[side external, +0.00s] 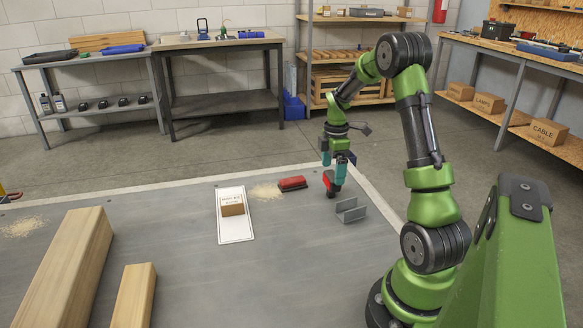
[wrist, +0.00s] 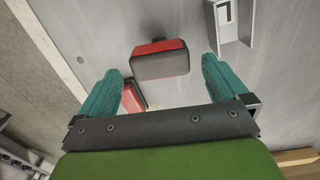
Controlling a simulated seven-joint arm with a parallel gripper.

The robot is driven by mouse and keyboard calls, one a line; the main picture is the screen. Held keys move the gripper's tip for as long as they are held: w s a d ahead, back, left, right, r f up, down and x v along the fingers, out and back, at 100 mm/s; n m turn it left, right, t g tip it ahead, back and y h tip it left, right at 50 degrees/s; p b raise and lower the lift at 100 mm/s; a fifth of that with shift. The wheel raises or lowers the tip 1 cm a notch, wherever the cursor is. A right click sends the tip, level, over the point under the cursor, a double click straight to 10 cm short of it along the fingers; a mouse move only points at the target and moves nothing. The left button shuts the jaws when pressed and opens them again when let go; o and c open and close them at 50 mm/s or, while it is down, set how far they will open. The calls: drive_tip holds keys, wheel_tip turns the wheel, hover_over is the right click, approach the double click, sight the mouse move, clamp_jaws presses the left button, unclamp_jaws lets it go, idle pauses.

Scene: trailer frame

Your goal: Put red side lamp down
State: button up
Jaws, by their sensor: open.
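The red side lamp (side external: 327,182), red with a dark face, is at the far right part of the grey table, directly under my gripper (side external: 337,178). It appears to rest on the table; its lower contact is hard to see. In the wrist view the lamp (wrist: 160,62) lies between and just past the teal fingertips, with gaps on both sides. My gripper (wrist: 160,72) is open, pointing down, and holds nothing.
A grey channel bracket (side external: 351,210) stands just right of the lamp. A red block-like item with a dark base (side external: 292,183) lies to the left. Wooden beams (side external: 70,265) lie at left.

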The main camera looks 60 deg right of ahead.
sight(332, 175)
wheel_tip(332, 175, up, 7)
drive_tip(key=shift+f, duration=0.1)
drive_tip(key=w+a+r+m+t, duration=0.1)
drive_tip(key=a+r+m+t, duration=0.2)
drive_tip(key=a, duration=0.6)
drive_tip(key=a+r+m+t, duration=0.1)
drive_tip(key=a+r+m, duration=0.2)
drive_tip(key=a+r, duration=0.5)
drive_tip(key=s+a+m+t, duration=0.1)
drive_tip(key=s+a+m, duration=0.1)
drive_tip(key=a, duration=0.3)
drive_tip(key=s+a+m+t+y, duration=0.1)
drive_tip(key=s+a+m, duration=0.1)
drive_tip(key=a, duration=0.4)
drive_tip(key=s+a+f+m+t+y, duration=0.1)
drive_tip(key=s+a+m, duration=0.2)
drive_tip(key=a, duration=0.3)
drive_tip(key=shift+s, duration=0.65)
